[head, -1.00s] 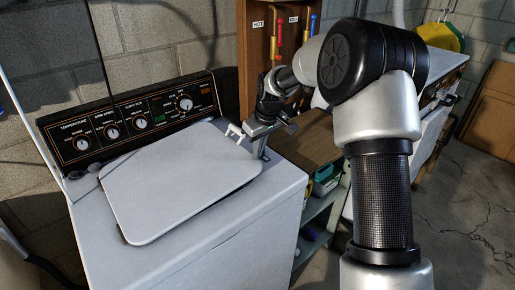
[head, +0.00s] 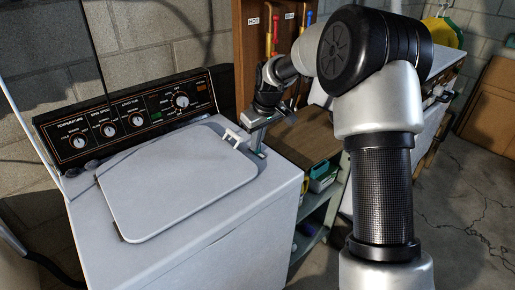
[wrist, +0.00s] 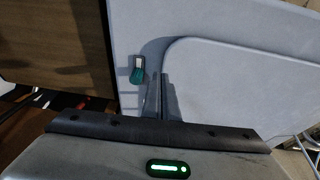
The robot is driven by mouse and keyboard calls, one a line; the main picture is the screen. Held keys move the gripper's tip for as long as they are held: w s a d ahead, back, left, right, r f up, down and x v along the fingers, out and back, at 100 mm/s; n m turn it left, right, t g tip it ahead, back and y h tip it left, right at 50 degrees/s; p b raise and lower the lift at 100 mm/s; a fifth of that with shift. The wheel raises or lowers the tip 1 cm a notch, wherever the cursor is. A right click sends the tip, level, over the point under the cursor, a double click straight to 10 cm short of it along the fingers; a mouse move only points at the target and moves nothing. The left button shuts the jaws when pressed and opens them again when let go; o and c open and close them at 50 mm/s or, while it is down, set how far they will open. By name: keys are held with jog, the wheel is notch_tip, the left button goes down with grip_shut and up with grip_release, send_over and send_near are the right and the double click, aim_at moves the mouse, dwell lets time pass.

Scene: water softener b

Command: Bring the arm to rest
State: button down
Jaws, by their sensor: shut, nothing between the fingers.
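My gripper (head: 258,149) is over the far right corner of the washing machine's top, next to the corner of its white lid (head: 180,180). Its fingers (wrist: 158,97) show dark in the wrist view, close together with nothing between them. Whether the fingertips touch the machine I cannot tell. The lid lies flat on the machine's top. My arm reaches in from the right, bent at a high elbow.
The washing machine (head: 205,250) has a black control panel (head: 130,115) at its back. A green-shelved unit (head: 318,205) with small items stands to its right. A wooden cabinet with pipes (head: 262,30) is behind. A small teal item (wrist: 137,72) is near the fingers.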

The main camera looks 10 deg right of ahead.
jog(key=s+d+r+m+t+h+p, duration=0.1)
jog(key=s+d+r+p, duration=0.1)
jog(key=s+r, duration=0.7)
jog(key=s+d+r+m+p, duration=0.2)
jog(key=s+r, duration=0.6)
jog(key=r, duration=0.4)
jog(key=s+d+r+m+t+p, duration=0.1)
jog(key=s+d+m+p, duration=0.1)
jog(key=s, duration=1.8)
jog(key=shift+d+r+m+t+p, duration=0.2)
jog(key=shift+d+m+t+p, duration=0.1)
jog(key=shift+m+p, duration=0.55)
jog(key=shift+a, duration=0.1)
